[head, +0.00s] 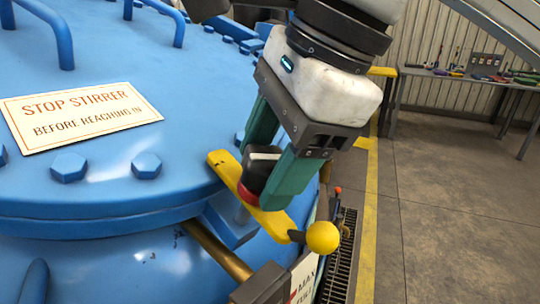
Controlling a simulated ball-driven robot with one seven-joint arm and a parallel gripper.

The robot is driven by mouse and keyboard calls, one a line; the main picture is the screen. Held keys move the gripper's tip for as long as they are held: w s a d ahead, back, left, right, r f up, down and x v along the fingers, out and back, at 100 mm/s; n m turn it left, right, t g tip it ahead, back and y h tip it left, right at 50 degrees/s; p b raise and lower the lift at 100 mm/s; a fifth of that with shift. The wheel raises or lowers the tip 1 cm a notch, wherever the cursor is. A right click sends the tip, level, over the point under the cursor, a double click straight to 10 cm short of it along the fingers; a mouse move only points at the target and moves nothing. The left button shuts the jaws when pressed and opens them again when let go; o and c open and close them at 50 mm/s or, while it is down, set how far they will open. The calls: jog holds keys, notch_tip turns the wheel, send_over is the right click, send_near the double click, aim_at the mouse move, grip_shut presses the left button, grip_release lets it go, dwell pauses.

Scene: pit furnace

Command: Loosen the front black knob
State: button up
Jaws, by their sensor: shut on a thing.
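The black knob (257,173) has a red collar under it and a pale mark on its upper side. It sits on a yellow bar (227,171) at the rim of the blue furnace lid. My gripper (259,178) comes down from above with two green fingers, one on each side of the knob. It is shut on the knob, and the right finger hides part of it. No other black knob shows clearly in the head view.
A yellow ball (322,237) ends the bar at its right. The blue lid (120,190) carries bolts, handles and a "STOP STIRRER" sign (78,115). A brass rod (218,252) lies below. A tool bench (470,78) stands far right; the floor (440,210) before it is clear.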

jog(key=shift+n, duration=0.5)
jog(key=o, duration=1)
jog(key=shift+c, duration=0.2)
jog(key=v, duration=1)
jog(key=shift+d+r, duration=0.25)
jog(key=shift+r, duration=0.1)
